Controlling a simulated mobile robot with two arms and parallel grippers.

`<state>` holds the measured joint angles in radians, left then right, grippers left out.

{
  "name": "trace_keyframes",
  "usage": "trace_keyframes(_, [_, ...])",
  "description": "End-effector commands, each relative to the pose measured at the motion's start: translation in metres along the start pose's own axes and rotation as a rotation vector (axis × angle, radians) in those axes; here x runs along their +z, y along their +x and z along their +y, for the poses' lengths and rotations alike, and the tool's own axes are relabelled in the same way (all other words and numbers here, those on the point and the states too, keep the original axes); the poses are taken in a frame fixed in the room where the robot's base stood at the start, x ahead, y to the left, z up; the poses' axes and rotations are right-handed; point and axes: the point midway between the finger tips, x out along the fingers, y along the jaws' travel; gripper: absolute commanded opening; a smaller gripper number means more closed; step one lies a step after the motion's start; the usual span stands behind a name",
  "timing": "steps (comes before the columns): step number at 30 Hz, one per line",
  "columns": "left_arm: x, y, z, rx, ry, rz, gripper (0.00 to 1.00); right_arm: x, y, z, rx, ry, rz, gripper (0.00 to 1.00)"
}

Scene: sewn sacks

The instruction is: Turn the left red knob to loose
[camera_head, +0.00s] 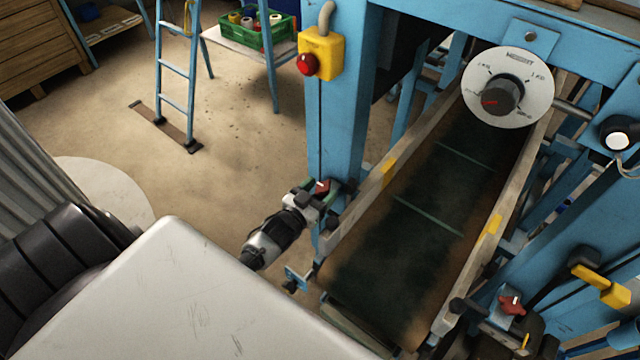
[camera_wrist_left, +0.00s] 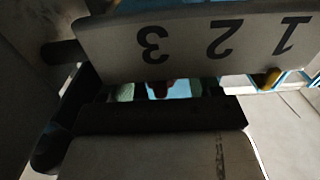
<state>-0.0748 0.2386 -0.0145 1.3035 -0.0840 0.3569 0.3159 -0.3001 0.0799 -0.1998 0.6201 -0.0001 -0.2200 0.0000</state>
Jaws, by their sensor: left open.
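The left red knob (camera_head: 322,186) sits on the blue frame at the left side of the conveyor. My left gripper (camera_head: 314,195) is at this knob, with its green-padded fingers open on either side of it. In the left wrist view a dark red bit of the knob (camera_wrist_left: 158,88) shows between the pale green pads. I cannot tell whether the fingers touch it, and its markings are hidden. Another red knob (camera_head: 512,304) with a white mark sits at the right side of the conveyor. My right gripper is not in view.
The dark conveyor belt (camera_head: 400,245) slopes between wooden rails. A round weight dial (camera_head: 531,67) hangs above it. A yellow box with a red button (camera_head: 307,64) is on the blue post. A pale panel with upside-down digits (camera_wrist_left: 200,38) crosses the wrist view.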

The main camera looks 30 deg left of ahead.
Motion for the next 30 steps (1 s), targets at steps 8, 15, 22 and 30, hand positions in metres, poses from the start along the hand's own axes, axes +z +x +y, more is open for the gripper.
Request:
trace_keyframes(8, [0.003, -0.048, 0.0, 0.0, 0.002, -0.003, 0.64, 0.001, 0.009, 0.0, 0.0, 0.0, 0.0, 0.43])
trace_keyframes(15, [0.002, -0.09, 0.0, 0.0, 0.0, -0.001, 0.64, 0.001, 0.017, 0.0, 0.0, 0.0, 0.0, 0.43])
trace_keyframes(22, [0.0, -0.105, -0.001, -0.001, 0.0, 0.001, 0.64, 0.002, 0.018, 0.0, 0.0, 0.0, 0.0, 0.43])
trace_keyframes(30, [0.0, -0.105, 0.0, -0.001, 0.0, 0.001, 0.64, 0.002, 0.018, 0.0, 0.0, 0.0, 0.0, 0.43])
